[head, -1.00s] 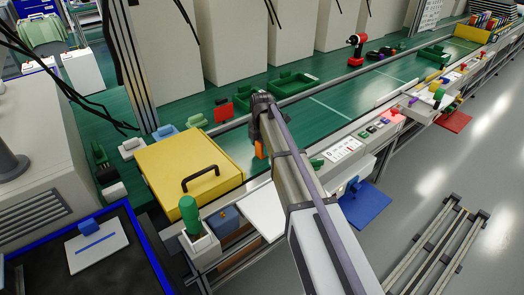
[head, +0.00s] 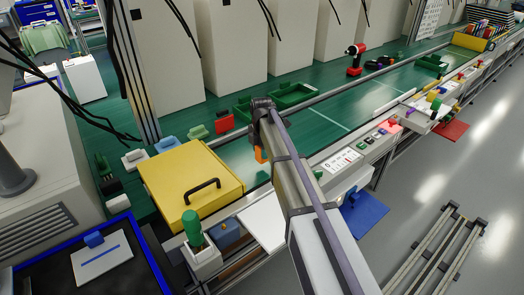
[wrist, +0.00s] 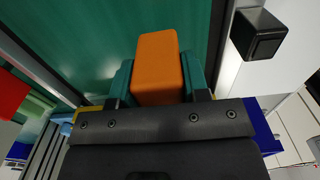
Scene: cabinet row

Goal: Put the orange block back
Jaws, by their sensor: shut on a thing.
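The orange block (wrist: 158,62) is held between the two teal fingers of my gripper (wrist: 158,78) in the wrist view. The gripper is shut on it, and the block's far end sticks out past the fingertips. In the head view a small part of the orange block (head: 260,155) shows below the dark wrist, beside my arm. It appears over the green bench surface, to the right of the yellow box. My arm hides the fingers there.
A yellow box (head: 170,180) with a black handle stands left of my arm. A green cylinder (head: 192,226) stands in a white holder in front of it. Green trays (head: 292,95) lie behind. A blue panel (head: 366,212) projects at the front right. A metal rail runs along the bench.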

